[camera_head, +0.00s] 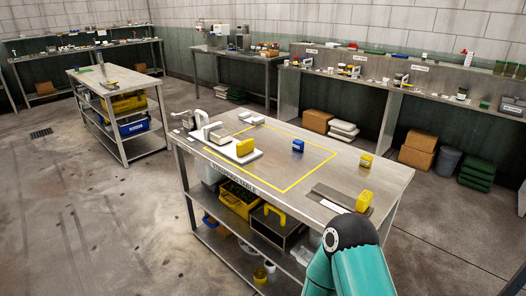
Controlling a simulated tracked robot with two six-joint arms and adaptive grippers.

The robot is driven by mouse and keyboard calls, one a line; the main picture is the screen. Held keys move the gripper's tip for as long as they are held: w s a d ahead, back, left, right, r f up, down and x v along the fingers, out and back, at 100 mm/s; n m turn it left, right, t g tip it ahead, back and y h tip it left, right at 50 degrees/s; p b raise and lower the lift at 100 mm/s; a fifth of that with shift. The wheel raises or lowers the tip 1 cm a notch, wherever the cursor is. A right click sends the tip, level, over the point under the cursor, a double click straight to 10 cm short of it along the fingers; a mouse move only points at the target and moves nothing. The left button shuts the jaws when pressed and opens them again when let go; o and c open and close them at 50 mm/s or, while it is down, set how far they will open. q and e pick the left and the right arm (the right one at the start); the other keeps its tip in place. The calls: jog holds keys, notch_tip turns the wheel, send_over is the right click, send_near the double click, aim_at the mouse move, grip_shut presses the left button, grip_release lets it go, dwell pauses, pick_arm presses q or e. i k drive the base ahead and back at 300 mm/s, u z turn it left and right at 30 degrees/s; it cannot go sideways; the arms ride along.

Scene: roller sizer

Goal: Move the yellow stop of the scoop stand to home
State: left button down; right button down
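A steel table (378,180) with a yellow outline on its top stands in the middle of the head view. A yellow block (245,147) stands at the right end of a white-based device (222,146) at the left of the outline. Another yellow block (363,201) stands at the right end of a flat dark grey strip (337,198) near the table's front right edge. A third yellow block (366,160) stands at the right. I cannot tell which is the scoop stand's stop; labels are too small. Neither gripper shows; only a teal arm link of mine is visible.
The shelf below holds yellow bins (238,203) and a dark box. The outline's middle is mostly clear.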

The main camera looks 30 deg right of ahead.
aim_at(248, 146)
jog(key=z, duration=0.1)
jog(key=i, duration=1)
jog(key=u, duration=0.05)
